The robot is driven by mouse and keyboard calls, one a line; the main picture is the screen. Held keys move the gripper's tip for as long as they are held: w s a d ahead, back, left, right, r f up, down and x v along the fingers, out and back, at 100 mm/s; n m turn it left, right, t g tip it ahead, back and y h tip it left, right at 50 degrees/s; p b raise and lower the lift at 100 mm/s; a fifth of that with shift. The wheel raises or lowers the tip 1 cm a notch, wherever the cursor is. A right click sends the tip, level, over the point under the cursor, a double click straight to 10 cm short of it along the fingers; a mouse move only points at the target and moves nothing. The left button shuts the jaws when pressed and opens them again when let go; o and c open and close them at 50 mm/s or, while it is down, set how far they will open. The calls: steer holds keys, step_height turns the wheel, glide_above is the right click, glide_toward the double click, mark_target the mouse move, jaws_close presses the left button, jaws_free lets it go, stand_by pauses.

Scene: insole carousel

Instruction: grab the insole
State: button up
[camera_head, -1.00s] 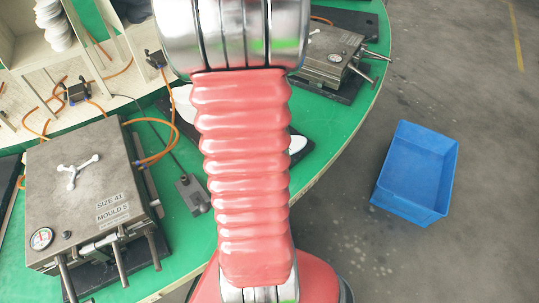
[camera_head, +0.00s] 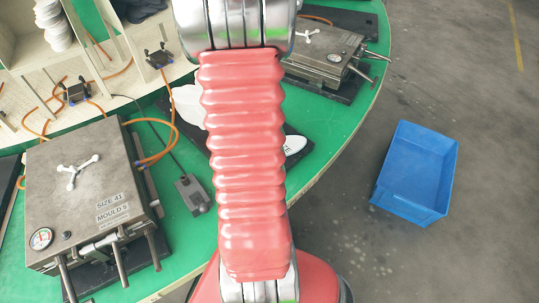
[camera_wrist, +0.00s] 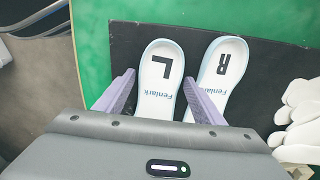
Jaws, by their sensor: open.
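Two white insoles lie side by side on a black mat in the wrist view, the one marked L (camera_wrist: 160,88) at left and the one marked R (camera_wrist: 225,66) at right. My gripper (camera_wrist: 158,77) is open, with its two purple fingers on either side of the L insole in this view. The right finger overlaps the lower part of the R insole. I cannot tell how far the fingers are above the mat. In the head view only one insole end (camera_head: 295,144) shows; my red-sleeved arm hides the rest and my gripper.
A white glove (camera_wrist: 300,120) lies right of the insoles in the wrist view. The black mat (camera_wrist: 120,50) rests on the green table (camera_head: 330,118). A grey mould (camera_head: 85,185) stands left and another (camera_head: 325,60) at the back. A blue crate (camera_head: 415,172) is on the floor.

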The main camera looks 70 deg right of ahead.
steer(key=shift+c, duration=0.2)
steer(key=c, duration=0.8)
steer(key=shift+r, duration=0.1)
step_height(320, 180, up, 10)
steer(key=shift+f, duration=0.1)
stand_by(0.5)
stand_by(0.5)
